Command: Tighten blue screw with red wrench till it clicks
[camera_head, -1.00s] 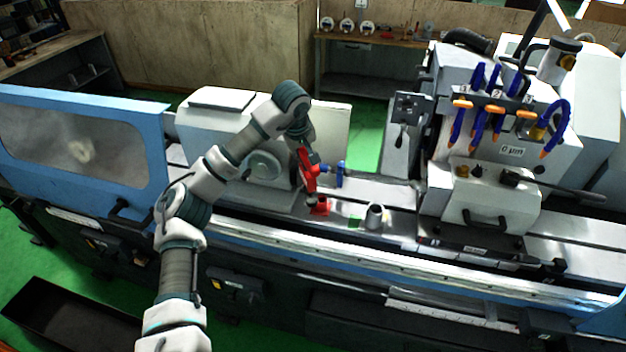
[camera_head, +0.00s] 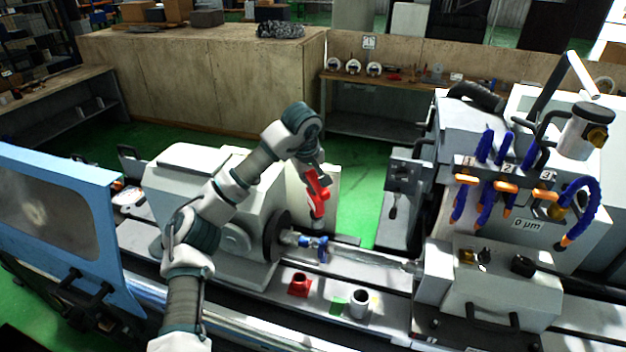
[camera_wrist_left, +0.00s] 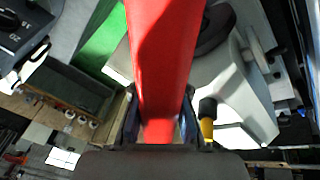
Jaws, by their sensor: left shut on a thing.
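My left gripper (camera_head: 312,168) is shut on the red wrench (camera_head: 318,190) and holds it in the air above and behind the workpiece. The wrench fills the middle of the left wrist view (camera_wrist_left: 168,60), running up from between the fingers (camera_wrist_left: 160,128). A blue clamp piece (camera_head: 323,251) sits around the shaft beside the dark chuck disc (camera_head: 277,236), below the wrench and apart from it. The blue screw is too small to tell from the clamp. My right gripper is not in view.
A red holder (camera_head: 299,285), a green block (camera_head: 338,305) and a grey cup (camera_head: 358,303) stand on the machine bed in front of the shaft. The grinding head with blue hoses (camera_head: 500,200) rises at the right. The blue door (camera_head: 60,210) is at the left.

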